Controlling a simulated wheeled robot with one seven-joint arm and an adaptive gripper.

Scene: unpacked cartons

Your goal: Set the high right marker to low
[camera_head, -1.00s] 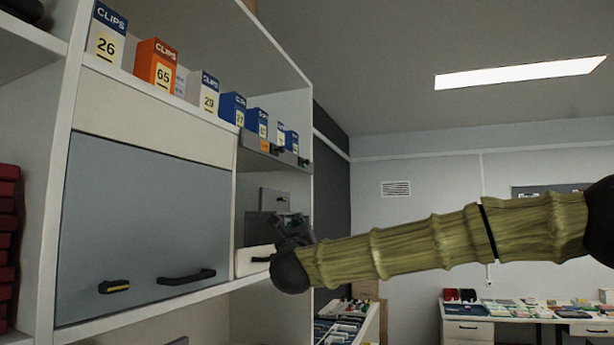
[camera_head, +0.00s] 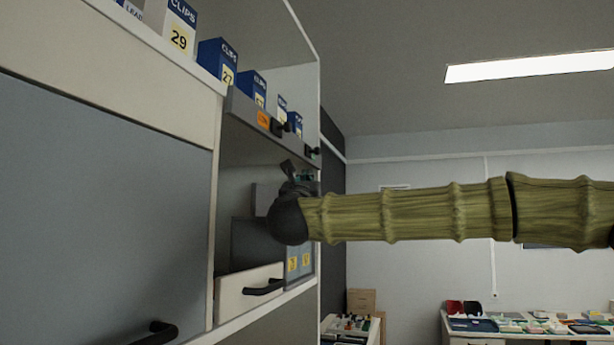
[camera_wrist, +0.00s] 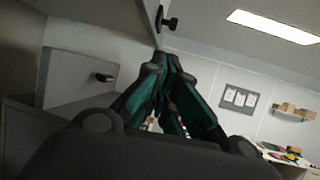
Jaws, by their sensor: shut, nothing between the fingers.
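A grey rail (camera_head: 243,107) runs along the shelf edge, with an orange label and two black knobs that may be the markers. The nearer knob (camera_head: 279,127) is beside the label; the farther, right knob (camera_head: 313,152) is near the rail's end. One black knob (camera_wrist: 168,21) shows at the top of the wrist view, above my fingertips. My gripper (camera_head: 300,178) is below the rail, in front of the open compartment. In the wrist view my gripper (camera_wrist: 163,62) is shut and empty, fingers pointing up, apart from the knob. My arm's end hides part of the compartment.
A white drawer (camera_head: 250,292) with a black handle sits below my gripper. A grey panel (camera_wrist: 80,80) with a small yellow-striped knob stands left of my fingers. Clip boxes (camera_head: 217,62) line the shelf above. Open room lies to the right, with a far desk (camera_head: 530,325).

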